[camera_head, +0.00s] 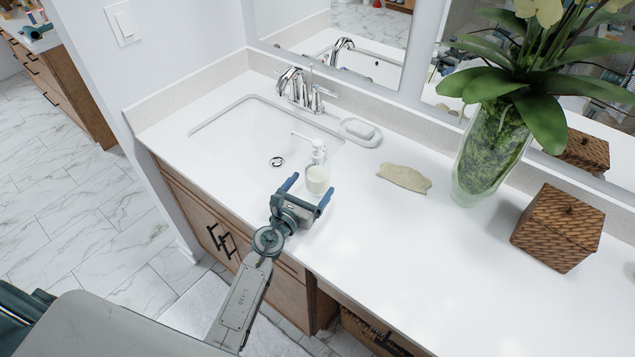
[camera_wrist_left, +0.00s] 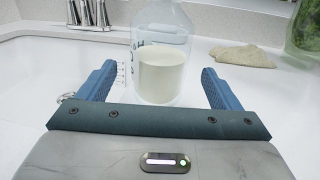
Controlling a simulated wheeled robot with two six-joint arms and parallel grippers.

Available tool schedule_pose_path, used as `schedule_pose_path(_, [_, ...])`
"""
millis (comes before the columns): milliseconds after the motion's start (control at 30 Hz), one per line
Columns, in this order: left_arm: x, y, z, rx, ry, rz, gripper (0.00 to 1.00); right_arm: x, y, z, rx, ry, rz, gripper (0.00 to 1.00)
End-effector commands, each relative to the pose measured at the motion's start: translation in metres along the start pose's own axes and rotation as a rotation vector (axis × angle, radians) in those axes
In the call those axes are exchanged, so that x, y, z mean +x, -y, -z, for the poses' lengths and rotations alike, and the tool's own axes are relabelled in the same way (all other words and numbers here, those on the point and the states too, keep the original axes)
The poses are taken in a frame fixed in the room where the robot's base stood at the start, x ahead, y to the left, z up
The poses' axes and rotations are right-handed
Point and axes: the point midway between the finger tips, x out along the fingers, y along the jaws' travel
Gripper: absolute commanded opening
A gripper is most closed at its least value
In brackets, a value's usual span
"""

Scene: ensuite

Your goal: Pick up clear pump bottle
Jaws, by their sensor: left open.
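The clear pump bottle (camera_head: 317,176) stands upright on the white counter at the right front edge of the sink. It has a white pump top and a pale liquid inside. My left gripper (camera_head: 307,194) is open just in front of it, with its blue fingers pointing toward the bottle. In the left wrist view the bottle (camera_wrist_left: 162,70) stands between and just beyond the two open fingers (camera_wrist_left: 163,82). Its pump top is cut off by the upper edge there. The fingers do not appear to touch it. My right gripper is not in view.
The sink (camera_head: 235,125) with a chrome faucet (camera_head: 296,85) lies left of the bottle. A soap dish (camera_head: 360,131) and a beige folded cloth-like item (camera_head: 404,178) lie right and behind. A glass vase (camera_head: 490,150) and woven box (camera_head: 557,228) stand further right. The front right counter is clear.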

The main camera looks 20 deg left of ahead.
Motion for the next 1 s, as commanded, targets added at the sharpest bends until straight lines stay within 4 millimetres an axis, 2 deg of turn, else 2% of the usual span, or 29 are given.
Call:
schedule_pose_path(167, [0.013, 0.000, -0.002, 0.000, 0.001, 0.000, 0.86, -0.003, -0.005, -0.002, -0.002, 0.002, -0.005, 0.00])
schedule_pose_path(433, [0.055, 0.000, -0.001, -0.002, 0.000, 0.000, 0.86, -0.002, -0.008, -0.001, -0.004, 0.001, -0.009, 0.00])
schedule_pose_path(567, [0.062, 0.000, -0.001, -0.001, -0.001, 0.000, 0.86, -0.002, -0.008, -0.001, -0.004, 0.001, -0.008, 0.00])
schedule_pose_path(767, [0.063, 0.000, -0.001, -0.001, -0.001, 0.000, 0.86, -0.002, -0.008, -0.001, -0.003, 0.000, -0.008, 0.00])
schedule_pose_path(1000, [0.062, 0.000, -0.001, -0.001, -0.001, 0.000, 0.41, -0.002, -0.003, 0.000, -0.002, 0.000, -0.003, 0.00])
